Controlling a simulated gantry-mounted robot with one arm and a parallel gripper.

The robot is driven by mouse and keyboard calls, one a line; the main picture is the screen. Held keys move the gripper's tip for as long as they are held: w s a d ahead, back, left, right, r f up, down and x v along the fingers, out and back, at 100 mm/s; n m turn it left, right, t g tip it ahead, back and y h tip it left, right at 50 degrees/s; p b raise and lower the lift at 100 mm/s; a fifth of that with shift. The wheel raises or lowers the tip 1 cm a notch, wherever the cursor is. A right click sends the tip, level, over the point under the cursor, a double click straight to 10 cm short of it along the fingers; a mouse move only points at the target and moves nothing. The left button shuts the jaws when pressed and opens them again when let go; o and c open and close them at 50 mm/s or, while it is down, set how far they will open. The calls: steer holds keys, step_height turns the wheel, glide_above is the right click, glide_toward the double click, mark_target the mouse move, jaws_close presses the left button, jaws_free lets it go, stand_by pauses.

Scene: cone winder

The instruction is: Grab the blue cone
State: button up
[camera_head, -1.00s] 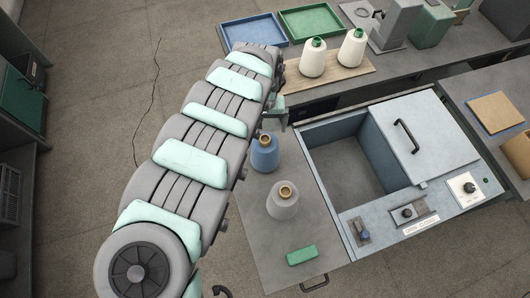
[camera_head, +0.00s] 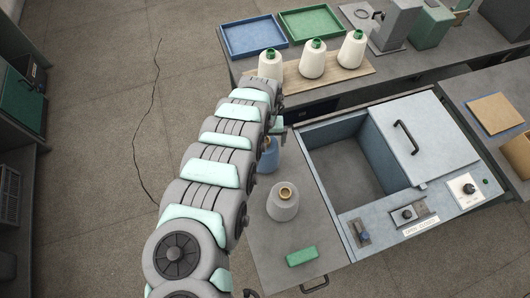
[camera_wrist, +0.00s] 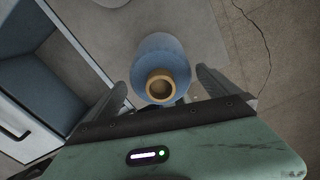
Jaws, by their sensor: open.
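The blue cone (camera_head: 268,158) stands upright on the grey worktop, left of the open bin. In the head view my arm hides part of it. In the wrist view the blue cone (camera_wrist: 160,52) shows its tan tube top facing the camera. My gripper (camera_wrist: 160,82) is open, with one finger to each side of the cone and visible gaps between. In the head view my gripper (camera_head: 277,126) is mostly hidden behind my arm, close to the cone's upper end.
A pale grey cone (camera_head: 282,203) stands just in front of the blue one. A green block (camera_head: 301,256) lies near the worktop's front edge. The lidded bin (camera_head: 345,170) is to the right. White cones (camera_head: 313,62) stand on a board behind.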

steer(key=shift+f, duration=0.3)
steer(key=c, duration=1.8)
